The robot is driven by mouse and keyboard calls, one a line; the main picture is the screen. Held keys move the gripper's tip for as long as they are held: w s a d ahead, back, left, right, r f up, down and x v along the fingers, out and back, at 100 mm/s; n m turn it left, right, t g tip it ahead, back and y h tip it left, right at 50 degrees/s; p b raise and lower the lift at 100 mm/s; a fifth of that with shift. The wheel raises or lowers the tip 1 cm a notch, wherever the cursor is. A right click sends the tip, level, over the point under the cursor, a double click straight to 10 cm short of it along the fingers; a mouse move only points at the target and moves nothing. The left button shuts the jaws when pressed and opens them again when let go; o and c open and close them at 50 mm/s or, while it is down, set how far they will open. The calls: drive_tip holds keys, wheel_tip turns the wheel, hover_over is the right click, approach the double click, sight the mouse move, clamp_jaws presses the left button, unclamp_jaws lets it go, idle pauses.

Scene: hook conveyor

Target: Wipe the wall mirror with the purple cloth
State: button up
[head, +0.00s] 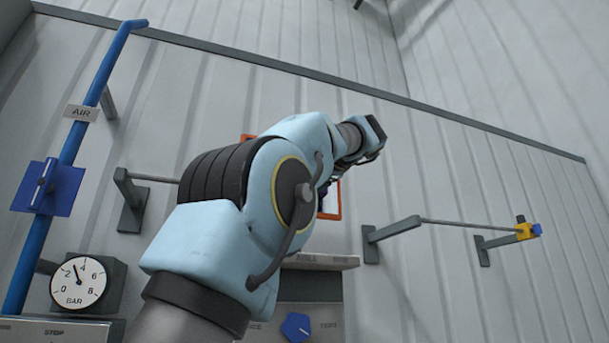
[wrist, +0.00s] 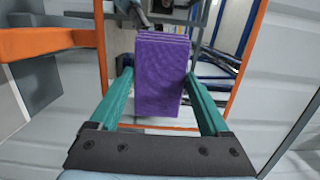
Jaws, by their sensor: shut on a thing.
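The purple cloth (wrist: 160,85), a folded block, is between the teal fingers of my gripper (wrist: 158,76) in the wrist view. The gripper is shut on it. Beyond the cloth is the wall mirror (wrist: 247,62), with an orange frame and reflections of equipment in its glass. I cannot tell whether the cloth touches the glass. In the head view my arm covers most of the mirror (head: 338,202); only parts of its orange frame show.
A blue pipe (head: 68,150) with a valve (head: 47,187) and a pressure gauge (head: 80,283) stand at the left. A grey ledge (head: 322,262) sits below the mirror.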

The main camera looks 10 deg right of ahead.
drive_tip(key=shift+w+d, duration=0.15)
drive_tip(key=shift+d, duration=0.65)
drive_tip(key=s+a+b, duration=0.1)
drive_tip(key=a+b, duration=0.3)
drive_tip(key=a, duration=0.6)
drive_tip(key=shift+s+a+b, duration=0.2)
drive_tip(key=shift+b, duration=0.2)
drive_tip(key=shift+a+b+v, duration=0.15)
drive_tip(key=shift+b+v, duration=0.45)
drive_tip(key=shift+v, duration=0.9)
drive_tip(key=shift+a+b+v, duration=0.15)
drive_tip(key=shift+b+v, duration=0.4)
drive_tip(key=shift+v, duration=0.9)
